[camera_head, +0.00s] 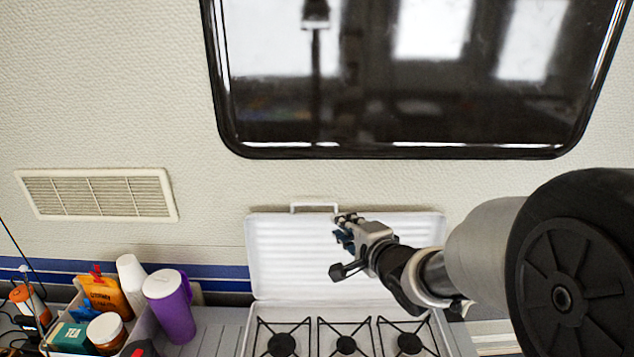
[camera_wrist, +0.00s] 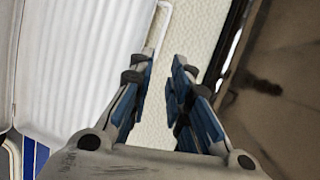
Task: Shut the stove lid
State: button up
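The white ribbed stove lid (camera_head: 285,255) stands raised against the wall behind the stove (camera_head: 312,348). Its thin white handle (camera_head: 315,206) is on the top edge. My gripper (camera_head: 346,226) is in front of the lid near its upper edge, just right of the handle. In the wrist view the fingers of my gripper (camera_wrist: 160,72) are apart with nothing between them. The lid (camera_wrist: 85,60) fills the left there, and the handle (camera_wrist: 164,22) shows just beyond the fingertips. Whether a finger touches the lid cannot be told.
Several black burner grates (camera_head: 345,341) show below the lid. A purple jug (camera_head: 171,310) and a bin of groceries (camera_head: 146,328) stand on the counter left of the stove. A dark window (camera_head: 400,90) is above, and a wall vent (camera_head: 97,194) is at left.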

jog(key=a, duration=0.1)
jog(key=y+b, duration=0.1)
jog(key=b, duration=0.1)
send_near(308, 205)
jog(key=shift+m, duration=0.4)
jog(key=x, duration=0.8)
jog(key=shift+w, duration=0.15)
jog(key=shift+c, duration=0.3)
grip_shut()
